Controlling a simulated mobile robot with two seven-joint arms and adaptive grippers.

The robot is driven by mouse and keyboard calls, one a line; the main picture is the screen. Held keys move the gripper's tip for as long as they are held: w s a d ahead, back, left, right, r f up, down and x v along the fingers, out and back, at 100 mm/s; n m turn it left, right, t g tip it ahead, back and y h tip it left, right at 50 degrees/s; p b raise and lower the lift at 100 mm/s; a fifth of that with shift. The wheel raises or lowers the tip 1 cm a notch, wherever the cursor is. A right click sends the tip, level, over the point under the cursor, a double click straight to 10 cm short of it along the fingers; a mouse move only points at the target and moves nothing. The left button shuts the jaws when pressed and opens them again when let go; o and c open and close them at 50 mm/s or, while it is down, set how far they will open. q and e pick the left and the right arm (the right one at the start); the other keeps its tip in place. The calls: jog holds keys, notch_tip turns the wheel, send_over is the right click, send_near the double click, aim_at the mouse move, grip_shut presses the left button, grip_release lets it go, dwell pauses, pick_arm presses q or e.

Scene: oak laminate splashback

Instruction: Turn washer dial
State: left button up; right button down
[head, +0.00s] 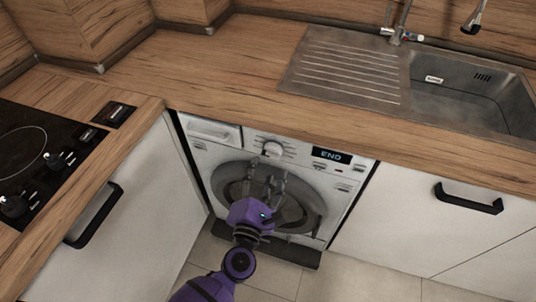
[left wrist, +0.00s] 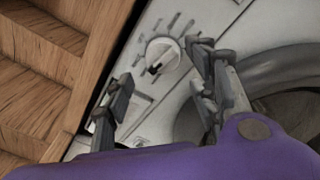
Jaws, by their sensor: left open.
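The washer (head: 333,178) is a white front-loader under the wooden counter, with a round dark door and a display reading "END". Its dial (head: 272,149) is a white round knob on the top panel, left of the display. In the left wrist view the dial (left wrist: 162,55) has a dark pointer mark and printed ticks around it. My left gripper (head: 272,181) is purple with grey fingers, open, in front of the door just below the dial. In the left wrist view its fingertips (left wrist: 166,64) stand on either side of the dial in the picture; I cannot tell whether they touch it.
The wooden counter (head: 205,75) runs above the washer, with a metal sink (head: 470,88) at the right. A black hob (head: 40,150) is at the left. White cabinets with black handles (head: 470,199) flank the washer. Tiled floor (head: 370,270) lies below.

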aim_at(269, 155)
pick_arm(q)
jog(key=x, duration=0.6)
jog(key=shift+w, duration=0.1)
jog(key=shift+c, duration=0.4)
jog(key=c, duration=1)
jog(key=shift+r, duration=0.1)
